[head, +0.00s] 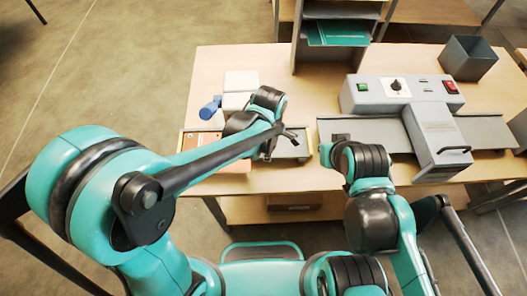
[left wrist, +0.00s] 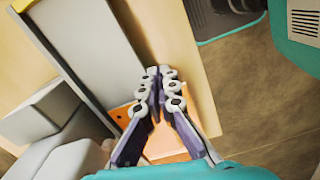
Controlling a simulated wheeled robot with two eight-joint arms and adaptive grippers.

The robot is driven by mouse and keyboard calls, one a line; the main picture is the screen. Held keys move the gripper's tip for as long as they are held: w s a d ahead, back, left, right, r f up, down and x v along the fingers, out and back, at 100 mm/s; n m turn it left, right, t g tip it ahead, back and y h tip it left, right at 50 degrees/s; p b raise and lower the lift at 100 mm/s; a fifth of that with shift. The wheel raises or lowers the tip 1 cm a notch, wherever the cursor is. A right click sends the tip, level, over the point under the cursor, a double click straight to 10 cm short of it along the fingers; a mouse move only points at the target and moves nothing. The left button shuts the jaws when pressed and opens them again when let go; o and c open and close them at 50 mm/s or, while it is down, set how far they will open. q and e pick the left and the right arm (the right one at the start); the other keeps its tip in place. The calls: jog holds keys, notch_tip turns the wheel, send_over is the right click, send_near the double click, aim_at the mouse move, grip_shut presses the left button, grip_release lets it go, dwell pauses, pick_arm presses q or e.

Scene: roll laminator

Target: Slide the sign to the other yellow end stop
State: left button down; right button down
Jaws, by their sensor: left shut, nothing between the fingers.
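The sign (head: 204,139) is a flat orange-brown plate at the left end of a shallow grey track (head: 290,147). Yellow end stops show at the track's left end (head: 181,141) and right end (head: 309,141). My left gripper (head: 273,146) is over the track's right part, partly hidden by its own arm. In the left wrist view its fingers (left wrist: 156,82) are closed and empty, with the orange sign (left wrist: 164,144) visible behind and beside them. I cannot tell whether they touch it. My right arm is in front of the laminator; its gripper is not clearly visible.
The laminator (head: 402,95) stands right of the track, with its grey bed close to the right stop. A shelf (head: 337,35) and a grey bin (head: 467,57) stand farther back.

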pick_arm(q)
notch_tip(320, 180, down, 6)
jog(key=shift+f+b, duration=0.1)
jog(key=shift+b, duration=0.6)
jog(key=a, duration=0.3)
jog(key=shift+w+f, duration=0.15)
jog(key=shift+w, duration=0.2)
jog(key=shift+w+a, duration=0.1)
jog(key=shift+a, duration=0.4)
jog(key=shift+w+a+b, duration=0.15)
jog(key=shift+a+b, duration=0.2)
jog(key=shift+a, duration=0.3)
jog(key=shift+d, duration=0.1)
